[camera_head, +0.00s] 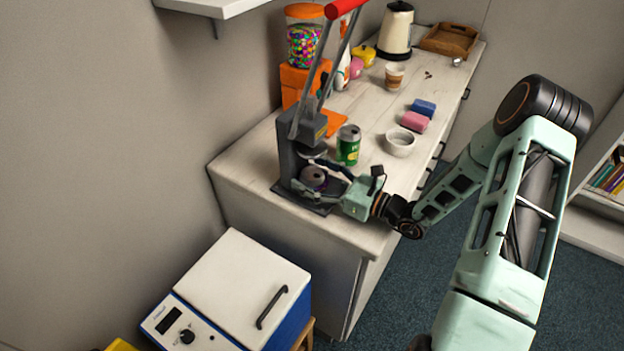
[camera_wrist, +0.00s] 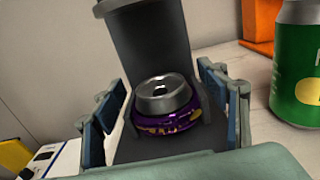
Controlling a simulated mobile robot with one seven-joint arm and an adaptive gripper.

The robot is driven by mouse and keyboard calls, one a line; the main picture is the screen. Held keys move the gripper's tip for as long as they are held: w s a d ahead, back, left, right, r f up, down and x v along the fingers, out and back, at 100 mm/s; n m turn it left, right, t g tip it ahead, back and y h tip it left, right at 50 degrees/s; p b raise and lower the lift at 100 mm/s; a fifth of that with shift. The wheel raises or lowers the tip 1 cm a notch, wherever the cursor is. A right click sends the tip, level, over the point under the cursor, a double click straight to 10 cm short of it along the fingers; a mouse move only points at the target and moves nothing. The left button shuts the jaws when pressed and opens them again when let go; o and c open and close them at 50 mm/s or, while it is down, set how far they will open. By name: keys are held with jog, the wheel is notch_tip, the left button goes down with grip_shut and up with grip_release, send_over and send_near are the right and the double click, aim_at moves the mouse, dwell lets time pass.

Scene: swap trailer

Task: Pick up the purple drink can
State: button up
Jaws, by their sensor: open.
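The purple can (camera_head: 314,179) stands in the base of a dark grey press (camera_head: 289,160) at the near left end of the counter. In the wrist view the purple can (camera_wrist: 165,105) is short, with a silver top, and looks squashed. It sits upright against the press's curved back wall (camera_wrist: 150,45). My gripper (camera_head: 330,180) reaches in from the right at counter height. In the wrist view its two fingers (camera_wrist: 165,115) are open, one on each side of the can, with gaps between.
A green can (camera_head: 348,146) stands close behind my gripper and also shows at the right of the wrist view (camera_wrist: 297,65). The press's red-ended lever (camera_head: 343,8) rises above.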

jog(key=c, duration=1)
jog(key=shift+o, duration=0.2)
jog(key=shift+r, duration=0.1)
